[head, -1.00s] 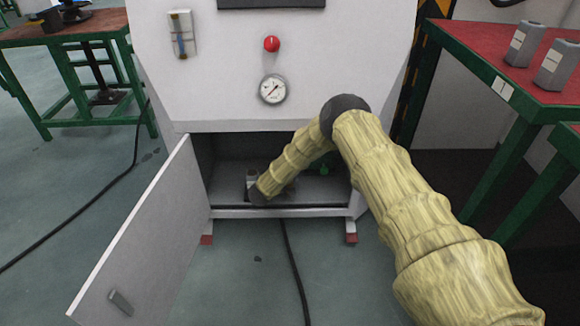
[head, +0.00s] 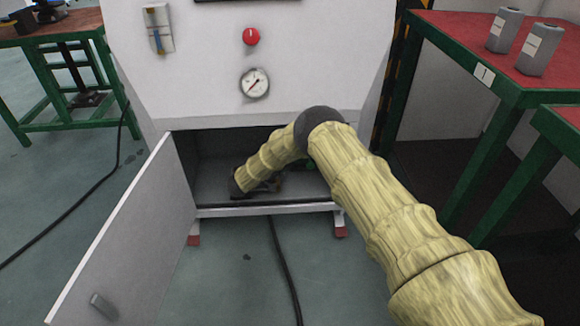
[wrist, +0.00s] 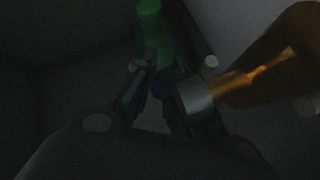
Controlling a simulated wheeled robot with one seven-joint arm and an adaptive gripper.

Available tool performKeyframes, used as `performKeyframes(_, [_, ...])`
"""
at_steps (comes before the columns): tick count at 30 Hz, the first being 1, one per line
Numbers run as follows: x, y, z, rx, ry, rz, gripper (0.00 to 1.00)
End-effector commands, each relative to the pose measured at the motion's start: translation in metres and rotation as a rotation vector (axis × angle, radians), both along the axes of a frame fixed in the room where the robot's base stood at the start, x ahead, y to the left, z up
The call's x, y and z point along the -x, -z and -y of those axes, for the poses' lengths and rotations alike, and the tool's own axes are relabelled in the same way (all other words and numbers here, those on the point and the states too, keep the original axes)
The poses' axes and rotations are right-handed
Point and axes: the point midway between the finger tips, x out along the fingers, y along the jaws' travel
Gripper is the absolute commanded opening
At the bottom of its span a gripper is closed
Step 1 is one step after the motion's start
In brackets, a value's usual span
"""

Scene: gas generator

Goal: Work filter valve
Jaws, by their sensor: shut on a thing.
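In the dark wrist view, my gripper (wrist: 152,80) is shut on a small blue part (wrist: 161,86), apparently of the filter valve. The fingers hide much of it. A green part (wrist: 150,25) stands just beyond the fingertips. An amber bowl-like body (wrist: 265,65) with a grey collar (wrist: 196,96) lies close on the right. In the head view, my arm reaches into the low open compartment of the white cabinet (head: 190,85). My wrist hides most of the valve there, and the fingertips cannot be made out.
The cabinet door (head: 130,240) hangs open at the left. A pressure gauge (head: 254,83) and a red knob (head: 251,36) are on the front panel. A green-framed table (head: 450,60) with two grey containers stands at the right. A black cable (head: 285,270) runs over the floor.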

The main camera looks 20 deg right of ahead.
Motion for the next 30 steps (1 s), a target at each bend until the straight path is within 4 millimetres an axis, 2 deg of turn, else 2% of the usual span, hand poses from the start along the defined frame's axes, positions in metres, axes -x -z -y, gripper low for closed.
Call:
performKeyframes(14, [-0.0009,0.0000,-0.0045,-0.001,0.002,-0.001,0.00])
performKeyframes(15, [-0.0009,-0.0001,-0.0045,-0.001,0.002,-0.001,0.20])
performKeyframes(18, [-0.0008,-0.0001,-0.0043,-0.001,0.002,0.000,0.37])
performKeyframes(30, [0.0009,-0.0013,-0.0074,-0.001,0.002,0.000,0.37])
